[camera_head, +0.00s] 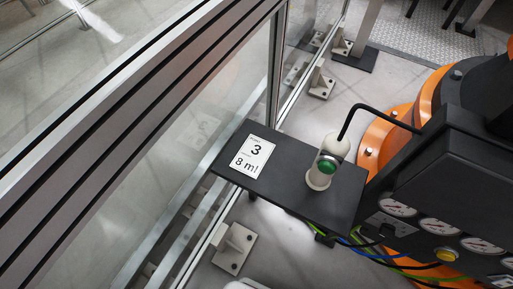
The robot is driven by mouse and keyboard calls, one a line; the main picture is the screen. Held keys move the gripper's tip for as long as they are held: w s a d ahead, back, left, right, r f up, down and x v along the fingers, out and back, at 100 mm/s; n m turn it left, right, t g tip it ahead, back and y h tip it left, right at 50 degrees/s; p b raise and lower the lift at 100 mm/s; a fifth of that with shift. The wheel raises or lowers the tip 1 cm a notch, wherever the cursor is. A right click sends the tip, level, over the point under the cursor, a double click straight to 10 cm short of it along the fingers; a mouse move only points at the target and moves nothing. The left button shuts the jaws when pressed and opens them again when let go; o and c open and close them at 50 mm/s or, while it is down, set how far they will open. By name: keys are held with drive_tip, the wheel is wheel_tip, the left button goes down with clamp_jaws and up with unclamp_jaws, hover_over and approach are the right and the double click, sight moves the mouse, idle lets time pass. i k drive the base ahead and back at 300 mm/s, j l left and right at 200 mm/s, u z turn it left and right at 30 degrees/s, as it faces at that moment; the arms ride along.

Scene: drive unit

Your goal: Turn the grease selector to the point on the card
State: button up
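A white card (252,157) lies on a black shelf (285,190); it reads "3" and, below that, "8 ml". To its right on the shelf stands a pale cylindrical fitting (318,180) with a green round face (327,166) in a metal ring. A black bent tube (372,108) runs from its top to the dark machine body. I cannot tell for sure which part is the grease selector, and no scale or pointer is readable on the fitting. My gripper is not in view.
A glass and metal fence (235,75) runs along the left. At right stands a dark unit with gauges (437,226) and a yellow button (445,254) against an orange machine base (378,150). Coloured cables hang below the shelf. The shelf between card and fitting is clear.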

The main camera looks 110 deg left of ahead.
sight(386, 230)
drive_tip(key=u, duration=0.5)
drive_tip(key=l+u, duration=0.1)
drive_tip(key=u, duration=0.85)
drive_tip(key=l+u, duration=0.15)
drive_tip(key=u, duration=0.8)
drive_tip(key=l+u, duration=0.1)
drive_tip(key=u, duration=0.85)
drive_tip(key=k, duration=0.75)
